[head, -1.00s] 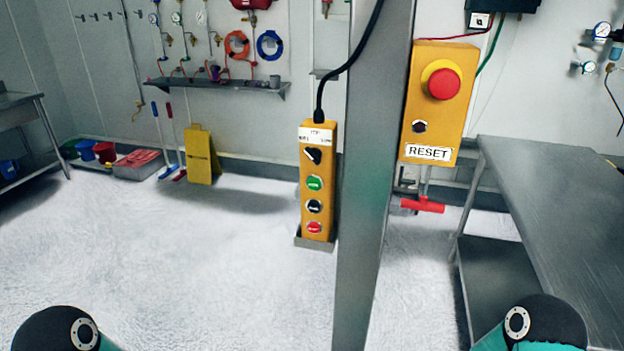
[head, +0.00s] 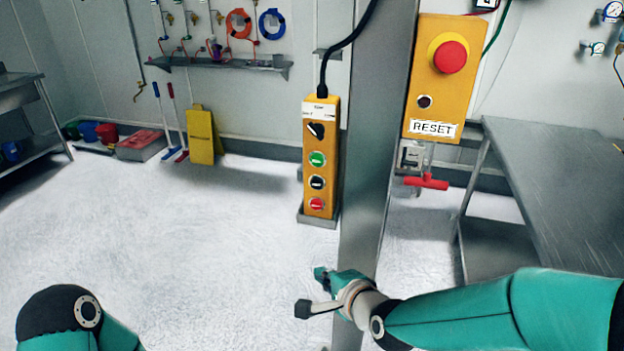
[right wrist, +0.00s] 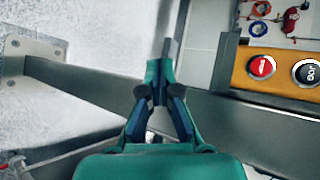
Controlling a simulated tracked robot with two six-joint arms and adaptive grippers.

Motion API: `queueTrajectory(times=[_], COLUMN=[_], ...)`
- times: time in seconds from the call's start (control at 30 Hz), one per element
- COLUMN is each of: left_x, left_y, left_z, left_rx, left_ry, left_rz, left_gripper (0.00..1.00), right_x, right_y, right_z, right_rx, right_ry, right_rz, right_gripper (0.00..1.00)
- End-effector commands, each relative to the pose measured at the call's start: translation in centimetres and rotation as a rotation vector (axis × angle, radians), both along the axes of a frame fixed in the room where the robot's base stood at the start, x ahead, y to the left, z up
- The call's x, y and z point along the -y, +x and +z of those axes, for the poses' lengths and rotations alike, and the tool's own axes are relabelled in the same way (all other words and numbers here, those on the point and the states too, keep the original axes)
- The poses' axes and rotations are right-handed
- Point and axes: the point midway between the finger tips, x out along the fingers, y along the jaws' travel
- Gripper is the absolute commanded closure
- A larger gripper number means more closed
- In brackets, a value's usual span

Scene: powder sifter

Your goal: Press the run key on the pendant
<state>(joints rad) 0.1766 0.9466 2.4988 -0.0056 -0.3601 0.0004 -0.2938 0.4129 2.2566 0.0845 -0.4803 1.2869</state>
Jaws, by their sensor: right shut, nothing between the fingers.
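The yellow pendant (head: 320,150) hangs upright beside the grey post, a black cable at its top. From top down it carries a black selector, a green key (head: 317,159), a black key (head: 317,182) and a red key (head: 316,204). In the right wrist view the closed fingers (right wrist: 164,68) lie left of the pendant's lower end (right wrist: 285,84), where the red and black keys show; the green key is out of that view. My left gripper is not in view.
The grey post (head: 375,150) stands just right of the pendant. A yellow RESET box (head: 445,85) with a red mushroom button is on the post's right. A steel table (head: 560,180) stands at right.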

Motion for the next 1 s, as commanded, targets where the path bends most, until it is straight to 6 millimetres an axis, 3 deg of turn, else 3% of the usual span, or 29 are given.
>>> queueTrajectory(times=[0.03, 0.2, 0.3, 0.4, 0.57, 1.0], left_x=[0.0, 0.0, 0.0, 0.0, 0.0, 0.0], left_y=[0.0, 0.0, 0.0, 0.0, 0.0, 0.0], left_z=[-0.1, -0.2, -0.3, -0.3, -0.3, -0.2], left_rx=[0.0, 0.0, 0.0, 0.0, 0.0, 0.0], left_ry=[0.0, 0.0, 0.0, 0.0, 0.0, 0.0], left_rz=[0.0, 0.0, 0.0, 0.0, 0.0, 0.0], left_gripper=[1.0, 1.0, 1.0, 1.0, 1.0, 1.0], right_x=[-1.1, -3.4, -4.0, -4.4, -4.6, -4.5], right_y=[0.4, 0.3, -0.2, -0.7, -0.9, -0.4], right_z=[3.6, 13.0, 16.7, 19.0, 20.3, 20.2], right_rx=[0.041, 0.104, 0.119, 0.123, 0.124, 0.122], right_ry=[0.094, 0.406, 0.54, 0.627, 0.679, 0.675], right_rz=[-0.028, -0.101, -0.117, -0.124, -0.127, -0.128], right_gripper=[1.0, 1.0, 1.0, 1.0, 1.0, 1.0])
